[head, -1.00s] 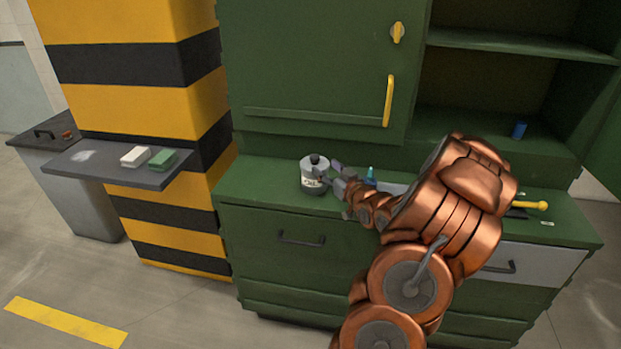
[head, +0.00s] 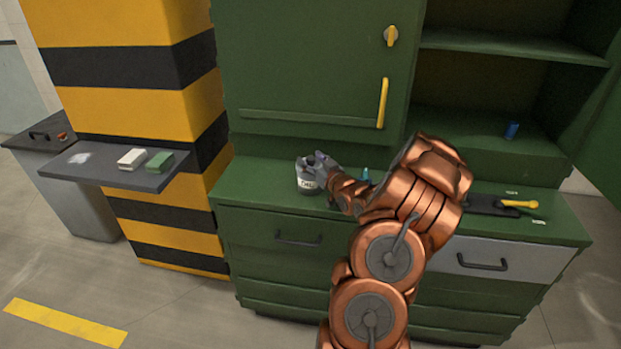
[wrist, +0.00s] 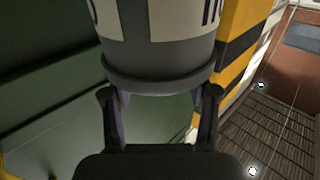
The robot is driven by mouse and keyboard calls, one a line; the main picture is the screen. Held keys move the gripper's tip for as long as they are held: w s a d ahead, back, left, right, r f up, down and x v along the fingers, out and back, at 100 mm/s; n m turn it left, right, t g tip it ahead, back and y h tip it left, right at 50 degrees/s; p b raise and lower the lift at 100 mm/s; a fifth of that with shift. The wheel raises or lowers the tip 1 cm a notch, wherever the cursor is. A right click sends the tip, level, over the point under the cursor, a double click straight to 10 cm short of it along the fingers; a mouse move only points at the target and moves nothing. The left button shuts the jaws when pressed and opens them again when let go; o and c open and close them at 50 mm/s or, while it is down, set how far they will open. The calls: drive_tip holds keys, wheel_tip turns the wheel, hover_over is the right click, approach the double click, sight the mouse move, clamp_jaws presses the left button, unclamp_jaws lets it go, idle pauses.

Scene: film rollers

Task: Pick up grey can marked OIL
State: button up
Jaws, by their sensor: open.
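The grey can marked OIL (head: 307,183) stands upright on the green counter of the cabinet, with a pale label on its front. My gripper (head: 318,163) is at the can's upper right in the head view, close to its dark top. In the wrist view the can (wrist: 160,62) fills the upper middle, with part of its label and its dark rim showing. The open fingers of my gripper (wrist: 160,100) stand to the left and right of the can's rim. Whether they touch it cannot be told.
A green cabinet door with a yellow handle (head: 382,103) rises behind the can. A small blue thing (head: 365,175) stands near my arm. A yellow-handled tool (head: 518,204) lies at the right. A grey shelf (head: 90,170) holds a white block (head: 131,159) and a green block (head: 160,162).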

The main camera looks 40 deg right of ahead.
drive_tip(key=shift+w+d, duration=0.1)
drive_tip(key=shift+w, duration=0.2)
clamp_jaws()
idle(0.4)
